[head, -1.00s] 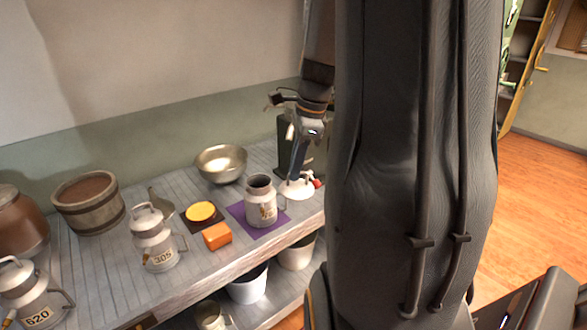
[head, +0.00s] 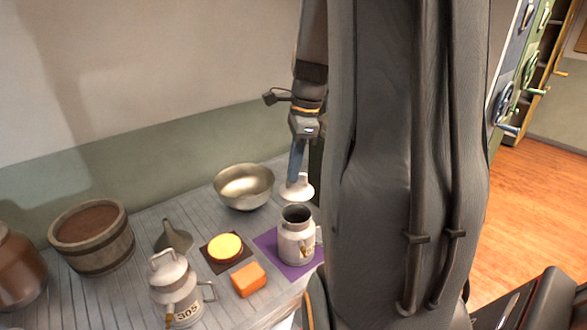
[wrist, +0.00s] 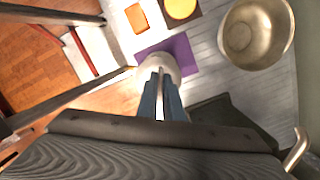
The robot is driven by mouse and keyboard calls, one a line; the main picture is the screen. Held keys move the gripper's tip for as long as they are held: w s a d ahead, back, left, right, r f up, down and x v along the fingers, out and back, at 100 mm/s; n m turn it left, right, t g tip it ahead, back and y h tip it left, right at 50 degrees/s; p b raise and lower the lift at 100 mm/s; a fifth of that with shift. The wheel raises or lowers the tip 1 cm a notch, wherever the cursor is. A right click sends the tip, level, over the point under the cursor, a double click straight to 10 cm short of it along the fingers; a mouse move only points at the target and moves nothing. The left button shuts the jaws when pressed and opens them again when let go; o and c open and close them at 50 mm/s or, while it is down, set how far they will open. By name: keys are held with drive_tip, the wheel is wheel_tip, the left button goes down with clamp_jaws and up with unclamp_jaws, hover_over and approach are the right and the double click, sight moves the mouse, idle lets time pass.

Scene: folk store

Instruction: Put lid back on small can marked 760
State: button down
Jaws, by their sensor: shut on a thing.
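The small grey-white can (head: 297,240) stands upright and open on a purple mat (head: 267,241). The mark on its front is too small to read. My gripper (head: 297,176) is shut on the pale domed lid (head: 299,189), held in the air above and behind the can's mouth, apart from it. In the wrist view my blue fingers (wrist: 160,82) are close together over the purple mat (wrist: 183,50). A pale rounded shape lies just past their tips; I cannot tell whether it is lid or can.
A lidded can marked 305 (head: 174,290), an orange block (head: 248,280), a yellow disc (head: 225,246) on a dark square, a funnel (head: 173,238), a metal bowl (head: 243,187) and a wooden tub (head: 91,237) stand left of the mat. My arm hides the right side.

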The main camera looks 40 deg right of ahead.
sight(294, 186)
drive_tip(key=shift+f+b, duration=1.95)
drive_tip(key=shift+b, duration=0.05)
drive_tip(key=shift+f, duration=1.05)
drive_tip(key=shift+d+f+p, duration=0.1)
drive_tip(key=shift+f+p, duration=0.05)
drive_tip(key=shift+p, duration=1.2)
idle(0.7)
drive_tip(key=c, duration=1.4)
unclamp_jaws()
drive_tip(key=shift+o, duration=0.2)
drive_tip(key=shift+r+p, duration=3.5)
drive_tip(key=shift+r, duration=0.05)
